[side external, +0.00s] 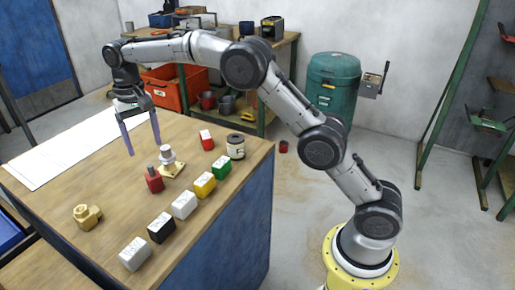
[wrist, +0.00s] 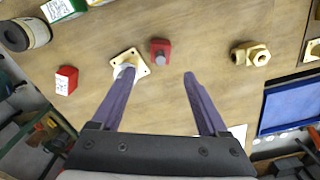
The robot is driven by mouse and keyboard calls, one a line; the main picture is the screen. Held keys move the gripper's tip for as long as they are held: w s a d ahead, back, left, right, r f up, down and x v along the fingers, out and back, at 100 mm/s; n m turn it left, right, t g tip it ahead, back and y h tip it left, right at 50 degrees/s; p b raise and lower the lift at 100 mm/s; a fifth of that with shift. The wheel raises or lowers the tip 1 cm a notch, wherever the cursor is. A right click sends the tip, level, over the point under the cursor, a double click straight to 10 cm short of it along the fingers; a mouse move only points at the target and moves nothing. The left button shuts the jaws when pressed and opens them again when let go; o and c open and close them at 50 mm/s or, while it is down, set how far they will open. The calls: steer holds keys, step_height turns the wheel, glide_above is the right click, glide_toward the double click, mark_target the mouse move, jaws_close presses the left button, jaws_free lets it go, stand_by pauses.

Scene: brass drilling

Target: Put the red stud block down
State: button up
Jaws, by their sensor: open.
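The red stud block (side external: 154,180), a small red block with a grey stud on top, stands upright on the wooden workbench (side external: 112,190). In the wrist view it (wrist: 161,42) lies just beyond the fingertips, between their lines. My gripper (side external: 144,150) is open and empty, above the bench and apart from the block; its two purple fingers show in the wrist view (wrist: 159,74). A brass plate (side external: 173,171) with a white post stands close beside the block. The left finger partly hides the post in the wrist view.
A brass fitting (side external: 87,216) lies at the left. White, black, yellow and green blocks (side external: 184,206) line the near edge. A labelled red block (side external: 206,140) and a jar (side external: 236,147) stand at the right. White paper (side external: 60,155) covers the far left.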

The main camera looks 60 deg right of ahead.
steer(key=s+d+r+n+t, duration=0.1)
steer(key=s+d+r, duration=0.1)
steer(key=s+r, duration=0.55)
steer(key=s+d+r+n+t, duration=0.1)
steer(key=s+d+r+t, duration=0.2)
steer(key=s, duration=0.7)
steer(key=s+d+f+n, duration=0.1)
steer(key=s+f, duration=0.1)
steer(key=s, duration=0.8)
steer(key=s+d+f+n+t, duration=0.1)
steer(key=s+f, duration=0.2)
steer(key=s, duration=0.8)
steer(key=shift+s+f+t, duration=0.15)
steer(key=shift+s+t, duration=0.05)
steer(key=shift+t, duration=0.1)
steer(key=shift+s+f, duration=0.3)
steer(key=c, duration=0.4)
steer(key=shift+o, duration=0.2)
